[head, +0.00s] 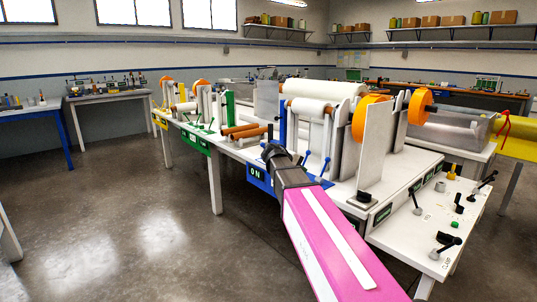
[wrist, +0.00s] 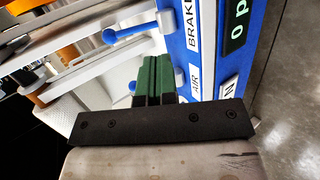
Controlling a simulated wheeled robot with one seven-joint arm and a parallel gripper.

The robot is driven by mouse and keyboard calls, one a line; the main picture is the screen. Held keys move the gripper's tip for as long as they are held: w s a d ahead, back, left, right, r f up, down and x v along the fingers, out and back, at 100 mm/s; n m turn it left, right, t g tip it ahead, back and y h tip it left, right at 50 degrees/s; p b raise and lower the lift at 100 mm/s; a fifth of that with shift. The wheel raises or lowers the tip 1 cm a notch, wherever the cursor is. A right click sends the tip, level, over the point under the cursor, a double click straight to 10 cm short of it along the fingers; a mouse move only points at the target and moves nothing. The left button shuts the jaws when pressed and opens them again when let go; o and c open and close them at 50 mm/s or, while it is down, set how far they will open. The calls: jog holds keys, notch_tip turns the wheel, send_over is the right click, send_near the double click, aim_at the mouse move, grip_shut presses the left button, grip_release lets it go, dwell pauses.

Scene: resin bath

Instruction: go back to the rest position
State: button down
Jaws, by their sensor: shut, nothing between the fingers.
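My gripper (wrist: 153,70) shows in the wrist view as two green fingers pressed together, with nothing between them. In the head view my pink arm reaches in from the bottom, and its dark end (head: 272,154) is at the front edge of the long white machine table. The fingertips are hard to make out there. A blue panel (head: 259,178) with an "ON" sign is just below and left of the arm's end. In the wrist view the panel, labelled "BRAKE" and "AIR", is right beside the fingers. I cannot tell whether they touch anything.
Blue-knobbed levers (wrist: 110,37) are close to the fingers. A white roll (head: 325,89), an upright grey plate (head: 376,145) and orange wheels (head: 420,107) stand on the machine. Black-handled levers (head: 446,240) are at right. The grey floor (head: 120,240) at left is clear.

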jog(key=s+a+f+m+g+y, duration=0.1)
jog(key=s+f+y, duration=0.4)
jog(key=s+f, duration=0.6)
jog(key=s+a+f+m+g+y, duration=0.1)
jog(key=s+f+m+g+y, duration=0.2)
jog(key=s+f, duration=0.9)
notch_tip(320, 180, down, 6)
jog(key=shift+r+m+y, duration=0.15)
jog(key=shift+m+y, duration=0.55)
jog(key=shift+y, duration=0.5)
